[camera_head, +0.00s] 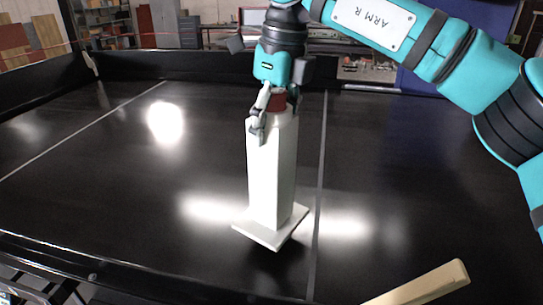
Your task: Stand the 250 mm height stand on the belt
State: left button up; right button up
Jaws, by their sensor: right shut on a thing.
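The height stand is a tall white square column (270,172) on a flat white square base plate (272,232), with a reddish-brown top. My right gripper (272,108) comes down from above and is shut on the stand near its top. The stand is roughly upright, perhaps slightly tilted, over the black belt (120,190). A dark shadow lies under the base plate's right edge; I cannot tell whether the plate touches the belt. My left gripper is not in view.
A pale wooden bar (425,284) shows at the bottom right. Low black side rails (50,247) border the belt. Thin grey lines cross its surface. The belt is clear to the left and right of the stand. Shelves and boards stand in the background.

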aim_at(280, 92)
notch_tip(280, 92, down, 4)
jog(key=shift+r+p, duration=0.1)
jog(key=shift+p, duration=0.6)
jog(key=shift+w+f, duration=0.15)
jog(key=shift+f, duration=0.4)
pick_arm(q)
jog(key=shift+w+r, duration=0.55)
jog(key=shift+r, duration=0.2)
pick_arm(e)
jog(key=o, duration=1.8)
jog(key=shift+c, duration=0.2)
jog(key=shift+r, duration=0.2)
jog(key=shift+r+b, duration=0.3)
jog(key=shift+r, duration=0.05)
pick_arm(q)
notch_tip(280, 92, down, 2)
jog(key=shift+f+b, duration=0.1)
jog(key=shift+b, duration=0.8)
pick_arm(e)
jog(key=r, duration=0.3)
jog(key=s+d+r, duration=0.1)
jog(key=r, duration=0.7)
jog(key=shift+s+d, duration=0.15)
jog(key=shift+d, duration=0.1)
